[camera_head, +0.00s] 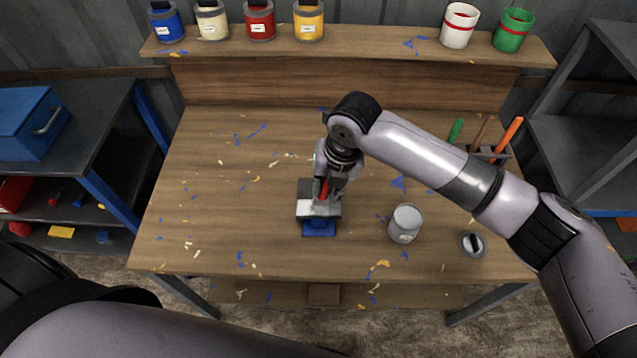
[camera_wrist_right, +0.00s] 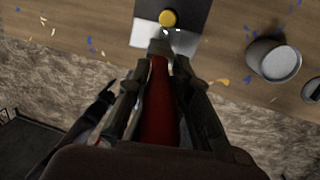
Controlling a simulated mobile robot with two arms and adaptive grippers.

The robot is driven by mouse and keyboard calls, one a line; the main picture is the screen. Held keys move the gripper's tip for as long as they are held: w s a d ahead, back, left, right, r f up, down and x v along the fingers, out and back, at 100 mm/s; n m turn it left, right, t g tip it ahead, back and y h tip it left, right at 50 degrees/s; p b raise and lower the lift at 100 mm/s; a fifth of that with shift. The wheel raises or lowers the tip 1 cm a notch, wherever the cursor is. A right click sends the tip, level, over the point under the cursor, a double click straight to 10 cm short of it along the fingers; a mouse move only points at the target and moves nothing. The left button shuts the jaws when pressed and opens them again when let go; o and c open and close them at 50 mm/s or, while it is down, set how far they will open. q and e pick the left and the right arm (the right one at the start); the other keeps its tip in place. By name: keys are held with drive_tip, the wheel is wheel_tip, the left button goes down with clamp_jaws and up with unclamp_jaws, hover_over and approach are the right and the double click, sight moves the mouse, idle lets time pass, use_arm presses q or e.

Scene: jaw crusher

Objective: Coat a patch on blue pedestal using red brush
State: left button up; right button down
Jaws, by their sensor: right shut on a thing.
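My right gripper (camera_head: 325,182) is shut on the red brush (camera_head: 323,190), over the middle of the table. In the right wrist view the red handle (camera_wrist_right: 157,105) runs between the fingers, towards the panel. The blue pedestal (camera_head: 318,229) carries a grey panel with a pale front band (camera_head: 318,208). In the wrist view the panel shows dark with a pale band (camera_wrist_right: 146,34). A round yellow spot (camera_wrist_right: 168,18) shows on the dark part. The brush end is over the pale band; I cannot tell whether it touches. My left gripper is not in view.
An open grey can (camera_head: 405,224) stands right of the pedestal, with a lid (camera_head: 472,244) beyond it. A holder with green, brown and orange handles (camera_head: 490,153) is at the right back. Paint cans (camera_head: 260,20) line the rear shelf. The table's left side is clear.

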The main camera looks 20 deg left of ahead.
drive_tip(key=d, duration=0.2)
drive_tip(key=w+d+p, duration=0.1)
drive_tip(key=d, duration=0.1)
drive_tip(key=shift+w+d+f, duration=0.1)
drive_tip(key=shift+w+d, duration=0.1)
drive_tip(key=shift+d, duration=0.2)
wheel_tip(320, 180, up, 5)
drive_tip(key=p, duration=0.3)
idle(0.6)
drive_tip(key=w+a+b, duration=0.2)
drive_tip(key=w+b, duration=0.2)
drive_tip(key=w, duration=0.4)
drive_tip(key=shift+a+f, duration=0.2)
drive_tip(key=shift+a, duration=0.1)
